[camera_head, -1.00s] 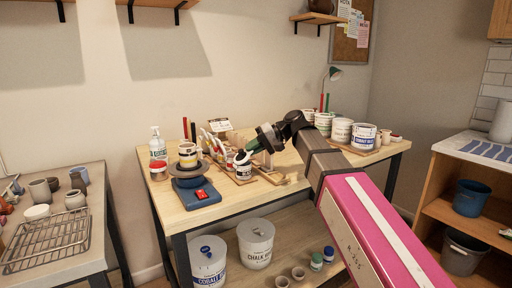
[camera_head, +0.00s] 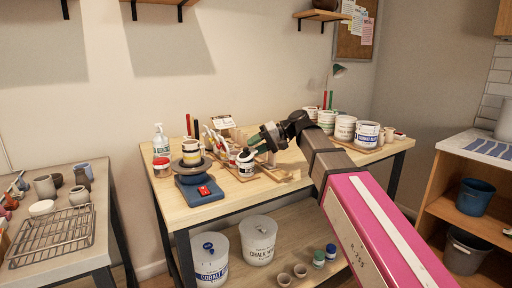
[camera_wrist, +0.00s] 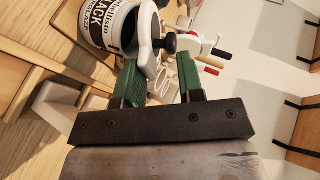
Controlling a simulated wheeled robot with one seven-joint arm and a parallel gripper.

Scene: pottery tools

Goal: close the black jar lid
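The black jar (camera_head: 246,172) is a small white jar on the wooden table. In the wrist view the jar (camera_wrist: 105,22) has a label reading BLACK and lies at the upper left of the picture. Its white lid (camera_wrist: 146,22), with a black knob (camera_wrist: 170,43), is at its mouth end; a dark band shows between lid and jar wall, and I cannot tell how far the lid stands open. My gripper (camera_head: 257,148) is above and beside the jar. In the wrist view my gripper's green fingers (camera_wrist: 159,60) are apart and empty, with the knob just beyond their tips.
Brushes and tools in a rack (camera_head: 222,145) stand behind the jar. A blue scale (camera_head: 200,191) with a stacked jar is at the left. Several larger jars (camera_head: 345,127) stand at the right.

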